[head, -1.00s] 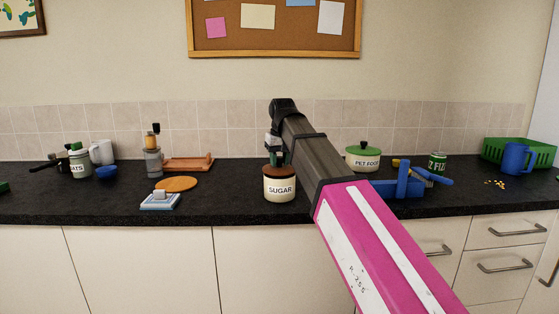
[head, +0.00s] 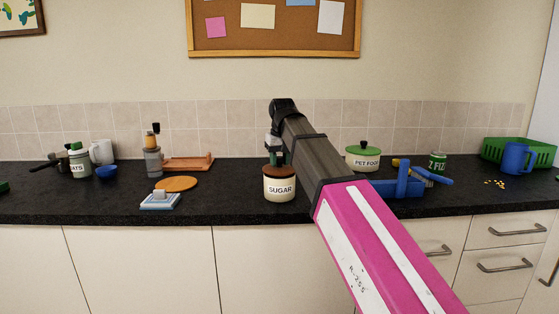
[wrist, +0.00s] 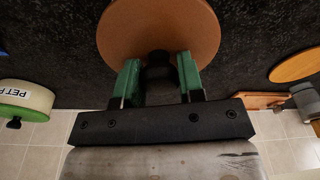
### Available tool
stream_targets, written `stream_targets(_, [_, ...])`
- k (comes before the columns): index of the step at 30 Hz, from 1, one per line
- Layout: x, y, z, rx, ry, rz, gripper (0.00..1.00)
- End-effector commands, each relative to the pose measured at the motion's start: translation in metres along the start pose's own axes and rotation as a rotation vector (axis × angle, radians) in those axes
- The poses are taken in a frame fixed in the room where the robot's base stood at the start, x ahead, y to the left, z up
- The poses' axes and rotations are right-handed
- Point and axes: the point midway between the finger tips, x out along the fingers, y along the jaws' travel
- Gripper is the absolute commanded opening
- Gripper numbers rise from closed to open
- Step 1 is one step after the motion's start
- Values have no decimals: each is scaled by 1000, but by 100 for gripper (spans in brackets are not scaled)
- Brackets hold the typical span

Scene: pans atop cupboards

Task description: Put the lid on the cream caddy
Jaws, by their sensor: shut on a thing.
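The cream caddy (head: 279,190), labelled SUGAR, stands upright near the front of the dark counter in the head view. The brown round lid (head: 280,171) is at its mouth and looks level; I cannot tell whether it is fully seated. My gripper (head: 277,158) is above the lid, partly hidden by my arm. In the wrist view, the green fingers of my gripper (wrist: 160,75) are shut on the lid's dark knob (wrist: 159,66). The lid (wrist: 158,25) fills the top middle there and hides the caddy beneath.
A blue and white block-like item (head: 160,201) and an orange round board (head: 177,184) lie to the left. Bare counter lies left of the caddy.

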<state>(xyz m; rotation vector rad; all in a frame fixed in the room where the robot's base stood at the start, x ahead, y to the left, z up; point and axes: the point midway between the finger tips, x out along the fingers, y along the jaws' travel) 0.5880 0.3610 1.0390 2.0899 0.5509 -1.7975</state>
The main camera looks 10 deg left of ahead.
Motion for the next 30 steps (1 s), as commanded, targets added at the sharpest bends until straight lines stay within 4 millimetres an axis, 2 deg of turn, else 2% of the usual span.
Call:
stream_targets(27, [2,0,0,0,0,0,13])
stream_targets(28, [2,0,0,0,0,0,45])
stream_targets(30, [2,0,0,0,0,0,65])
